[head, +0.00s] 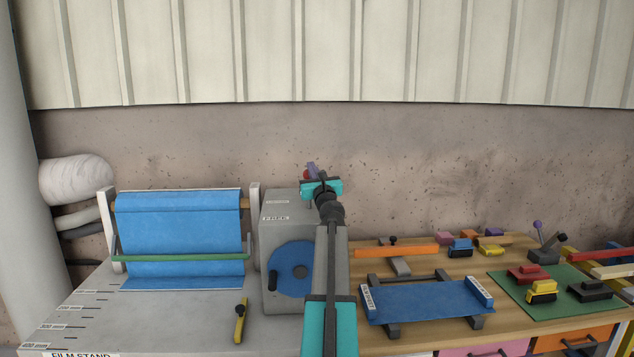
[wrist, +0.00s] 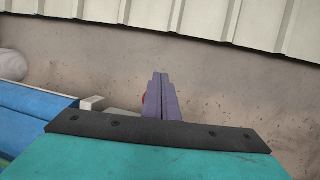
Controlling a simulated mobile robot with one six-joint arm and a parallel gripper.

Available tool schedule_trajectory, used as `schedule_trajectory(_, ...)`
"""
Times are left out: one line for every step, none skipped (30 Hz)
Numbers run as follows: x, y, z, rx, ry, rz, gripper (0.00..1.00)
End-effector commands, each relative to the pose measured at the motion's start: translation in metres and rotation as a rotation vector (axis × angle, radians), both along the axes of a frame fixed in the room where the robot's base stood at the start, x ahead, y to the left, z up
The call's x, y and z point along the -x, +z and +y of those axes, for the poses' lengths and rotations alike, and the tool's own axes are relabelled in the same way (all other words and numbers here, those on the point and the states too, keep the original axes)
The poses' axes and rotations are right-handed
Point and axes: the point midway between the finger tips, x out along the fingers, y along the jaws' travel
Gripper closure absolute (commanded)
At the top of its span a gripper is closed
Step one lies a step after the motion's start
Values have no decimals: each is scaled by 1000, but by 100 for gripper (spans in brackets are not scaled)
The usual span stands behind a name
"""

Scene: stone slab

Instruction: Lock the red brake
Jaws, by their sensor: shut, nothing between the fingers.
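A grey box (head: 283,235) with a blue crank wheel (head: 290,268) stands left of my arm. A small red piece (head: 306,175), perhaps the red brake's handle, shows above the box, mostly hidden by my gripper (head: 312,166). It also shows as an orange-red edge in the wrist view (wrist: 145,99), just left of the purple fingers. My gripper has a teal body and its fingers are pressed together and empty. I cannot tell whether they touch the red piece.
A film stand with a blue sheet (head: 180,220) and a green bar is at left. A yellow-handled tool (head: 240,322) lies before it. At right, a wooden bench holds a blue sheet (head: 430,300) and a green mat (head: 508,289) with blocks. The wall is behind.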

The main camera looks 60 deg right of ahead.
Motion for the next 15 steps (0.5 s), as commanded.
schedule_trajectory(1, 2, 2, 0, 0, 0, 100)
schedule_trajectory(1, 3, 2, 0, 1, 0, 100)
schedule_trajectory(2, 4, 4, 0, 1, 0, 100)
schedule_trajectory(2, 5, 5, 0, 1, 0, 100)
schedule_trajectory(3, 7, 7, 0, 2, -1, 100)
schedule_trajectory(4, 9, 9, 1, 2, 0, 100)
schedule_trajectory(6, 10, 10, 1, 2, 0, 100)
schedule_trajectory(7, 12, 12, 1, 2, 0, 100)
schedule_trajectory(9, 15, 15, 1, 2, 0, 100)
schedule_trajectory(10, 17, 17, 1, 2, 0, 100)
schedule_trajectory(11, 19, 19, 1, 3, 0, 100)
schedule_trajectory(13, 21, 22, 1, 3, 0, 100)
schedule_trajectory(15, 23, 24, 1, 3, 0, 100)
schedule_trajectory(16, 25, 26, 0, 3, 1, 100)
schedule_trajectory(20, 26, 29, 1, 2, 0, 100)
